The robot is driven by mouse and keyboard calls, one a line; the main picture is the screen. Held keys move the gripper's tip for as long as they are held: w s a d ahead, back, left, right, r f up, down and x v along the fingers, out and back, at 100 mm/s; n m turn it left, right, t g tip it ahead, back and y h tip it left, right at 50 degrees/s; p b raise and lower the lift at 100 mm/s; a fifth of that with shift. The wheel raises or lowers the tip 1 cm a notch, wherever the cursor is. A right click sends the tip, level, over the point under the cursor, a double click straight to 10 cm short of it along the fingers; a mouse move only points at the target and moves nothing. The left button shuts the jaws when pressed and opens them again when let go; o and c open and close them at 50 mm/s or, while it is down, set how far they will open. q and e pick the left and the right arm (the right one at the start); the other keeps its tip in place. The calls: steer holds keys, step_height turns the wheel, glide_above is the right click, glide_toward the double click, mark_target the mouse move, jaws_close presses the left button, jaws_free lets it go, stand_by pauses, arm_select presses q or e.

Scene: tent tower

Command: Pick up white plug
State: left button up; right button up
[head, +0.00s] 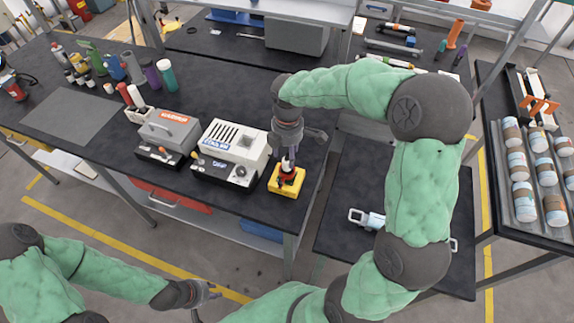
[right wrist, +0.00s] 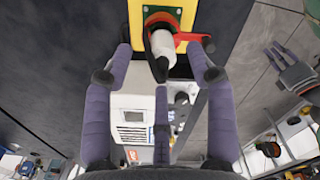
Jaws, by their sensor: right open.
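The white plug (right wrist: 161,45) shows in the right wrist view, on a green fitting in the face of a yellow box (right wrist: 180,60). A red lever sits beside it. In the head view the yellow box (head: 286,181) stands at the bench's right front corner. My right gripper (head: 290,160) is just above that box, pointing down. In the right wrist view my right gripper (right wrist: 158,72) is open, with its fingers spread around the plug and apart from it. In the head view the plug is hard to make out under the gripper. My left gripper (head: 211,292) is low, off the bench's front.
A white and grey machine (head: 231,150) stands just left of the yellow box, with a grey one (head: 170,132) beyond it. Bottles (head: 135,68) stand at the back left. A rack of cans (head: 535,165) is at the right. The bench front is mostly clear.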

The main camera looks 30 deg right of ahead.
mark_target(287, 159)
steer(key=shift+a+f+b, duration=0.15)
steer(key=shift+f+b, duration=0.6)
steer(key=shift+f, duration=1.9)
jaws_close()
